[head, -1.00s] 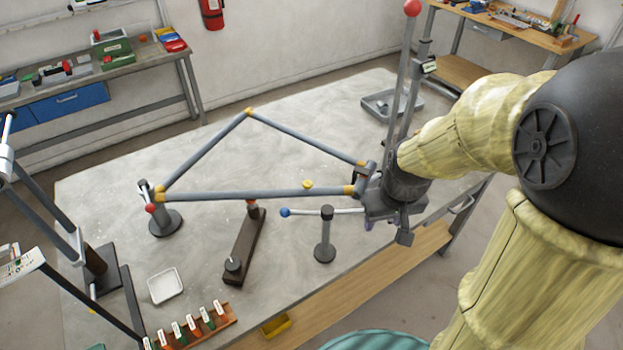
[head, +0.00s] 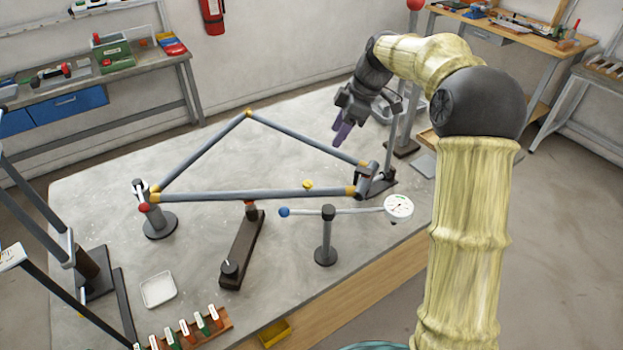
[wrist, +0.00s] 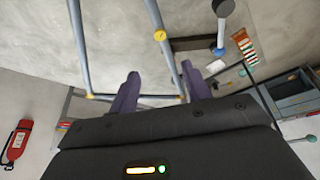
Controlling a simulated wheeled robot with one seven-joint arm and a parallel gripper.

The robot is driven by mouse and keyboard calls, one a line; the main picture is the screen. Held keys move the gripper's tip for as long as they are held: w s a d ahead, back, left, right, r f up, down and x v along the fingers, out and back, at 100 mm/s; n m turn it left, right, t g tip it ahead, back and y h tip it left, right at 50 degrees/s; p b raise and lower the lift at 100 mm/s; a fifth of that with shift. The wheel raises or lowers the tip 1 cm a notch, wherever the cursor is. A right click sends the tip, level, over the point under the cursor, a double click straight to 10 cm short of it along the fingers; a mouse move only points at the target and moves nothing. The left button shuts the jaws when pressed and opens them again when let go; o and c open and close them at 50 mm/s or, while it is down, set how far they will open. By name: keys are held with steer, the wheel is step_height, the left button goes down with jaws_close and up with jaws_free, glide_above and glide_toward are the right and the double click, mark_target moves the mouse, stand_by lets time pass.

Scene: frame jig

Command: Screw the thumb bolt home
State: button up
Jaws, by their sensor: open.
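A small yellow round knob (head: 307,184), which looks like the thumb bolt, shows at the far side of the lower tube of the grey frame (head: 250,195). In the wrist view the yellow knob (wrist: 160,35) lies against a frame tube; how deep it sits I cannot tell. The frame has yellow joints and is held between a left post (head: 157,215) and a right clamp (head: 368,182). My gripper (head: 341,138) is open and empty, fingers pointing down, above and behind the frame's right side. In the wrist view its purple fingers (wrist: 160,70) are apart, short of the knob.
A dial gauge (head: 399,207) on an arm with a blue ball stands in front of the frame. A dark bar fixture (head: 242,250), a white tray (head: 158,290) and a tagged rack (head: 195,330) are nearer. An upright post (head: 403,120) stands behind right.

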mark_target(308, 183)
steer(key=p+x, duration=0.3)
steer(key=x, duration=1.4)
steer(key=shift+f, duration=0.25)
steer(key=shift+c, duration=0.5)
steer(key=c, duration=0.9)
steer(key=shift+m+b, duration=0.4)
steer(key=shift+b, duration=0.05)
